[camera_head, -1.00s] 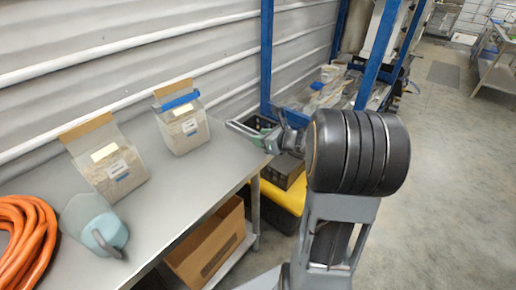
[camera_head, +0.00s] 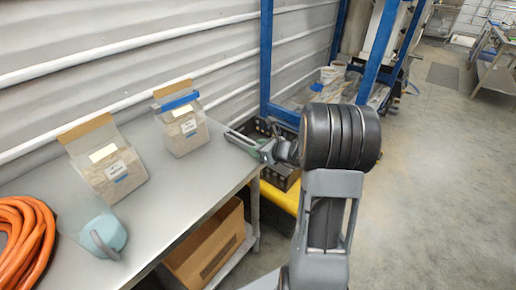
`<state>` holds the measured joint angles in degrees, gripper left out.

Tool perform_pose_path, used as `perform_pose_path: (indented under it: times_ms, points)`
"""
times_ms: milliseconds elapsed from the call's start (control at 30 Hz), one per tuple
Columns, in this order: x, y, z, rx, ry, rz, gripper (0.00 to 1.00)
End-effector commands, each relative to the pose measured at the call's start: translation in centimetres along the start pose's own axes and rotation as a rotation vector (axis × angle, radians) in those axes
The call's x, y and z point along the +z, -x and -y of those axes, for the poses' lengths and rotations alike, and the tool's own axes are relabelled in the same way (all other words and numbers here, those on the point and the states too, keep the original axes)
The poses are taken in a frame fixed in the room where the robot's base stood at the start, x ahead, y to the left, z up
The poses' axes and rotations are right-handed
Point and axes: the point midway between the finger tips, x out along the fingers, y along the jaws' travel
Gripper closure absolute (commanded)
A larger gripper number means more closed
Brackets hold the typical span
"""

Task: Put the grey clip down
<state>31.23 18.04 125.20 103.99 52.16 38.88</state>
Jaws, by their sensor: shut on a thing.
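My gripper (camera_head: 262,149) is at the far right corner of the grey table, small in view and partly hidden by my own wrist. It is shut on the grey clip (camera_head: 240,139), a slim grey bar that points left over the table's corner. I cannot tell whether the clip touches the tabletop (camera_head: 185,185).
A bag with a blue clip (camera_head: 177,102) stands near the table's back edge. An open-topped bag (camera_head: 108,170) stands left of it. A blue-grey scoop (camera_head: 104,236) and an orange hose (camera_head: 24,240) lie at the front left. The tabletop's right part is clear.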

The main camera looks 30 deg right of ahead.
Motion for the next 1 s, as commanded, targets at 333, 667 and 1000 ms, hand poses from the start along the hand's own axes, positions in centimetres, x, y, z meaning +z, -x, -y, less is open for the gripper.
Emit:
perform_pose_path:
  times_ms: [333, 667, 1000]
  points:
    - [-0.99, -0.41, 0.01, 0.000, 0.000, 0.000, 0.88]
    - [-1.05, -0.43, 0.00, 0.000, 0.000, 0.000, 0.52]
    - [-1.05, -0.43, 0.00, 0.000, 0.000, 0.000, 0.39]
